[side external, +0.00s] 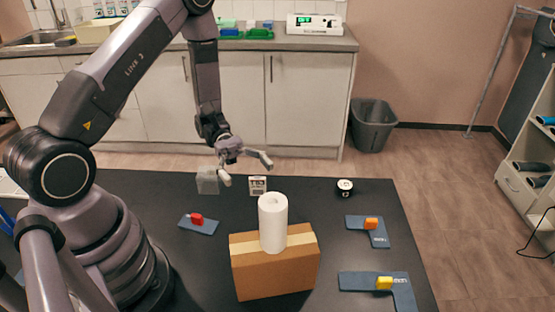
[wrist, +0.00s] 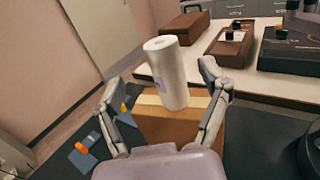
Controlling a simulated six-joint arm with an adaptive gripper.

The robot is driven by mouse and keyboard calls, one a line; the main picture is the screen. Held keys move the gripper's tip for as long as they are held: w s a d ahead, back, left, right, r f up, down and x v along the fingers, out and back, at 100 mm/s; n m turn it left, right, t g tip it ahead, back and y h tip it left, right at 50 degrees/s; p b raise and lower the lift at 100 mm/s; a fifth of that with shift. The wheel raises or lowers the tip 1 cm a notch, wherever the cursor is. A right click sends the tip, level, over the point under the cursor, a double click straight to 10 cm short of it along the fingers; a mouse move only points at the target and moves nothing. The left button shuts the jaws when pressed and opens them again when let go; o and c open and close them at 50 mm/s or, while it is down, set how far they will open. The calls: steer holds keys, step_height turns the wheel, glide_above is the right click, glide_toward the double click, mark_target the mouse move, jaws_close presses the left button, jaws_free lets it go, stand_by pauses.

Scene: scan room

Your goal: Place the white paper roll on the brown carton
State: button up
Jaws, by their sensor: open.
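The white paper roll (side external: 273,221) stands upright on the taped top of the brown carton (side external: 275,274), which rests on the black table. In the wrist view the roll (wrist: 167,75) appears between my two spread fingers, with the carton (wrist: 178,128) under it. My gripper (side external: 247,169) is open and empty. It is above the table on the far side of the carton, apart from the roll. Nothing shows between the fingers in the side view. The carton's far face is hidden in the side view.
A translucent cube (side external: 208,181), a small printed box (side external: 257,185) and a round black-and-white item (side external: 345,187) sit along the table's far side. Blue plates with red (side external: 196,219), orange (side external: 371,223) and yellow (side external: 384,283) blocks flank the carton. Bare table lies between them.

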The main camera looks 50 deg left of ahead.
steer(key=s+a+r+m+t+y, duration=0.4)
steer(key=s+r+m+y, duration=0.2)
steer(key=r+m+y, duration=0.2)
steer(key=s+a+r+m+t+y, duration=0.5)
steer(key=r+y, duration=0.4)
steer(key=r, duration=0.2)
steer(key=s+m, duration=0.1)
steer(key=m, duration=0.1)
steer(key=shift+a+r+m+y, duration=0.15)
steer(key=shift+r+m+y, duration=0.15)
steer(key=shift+m, duration=0.1)
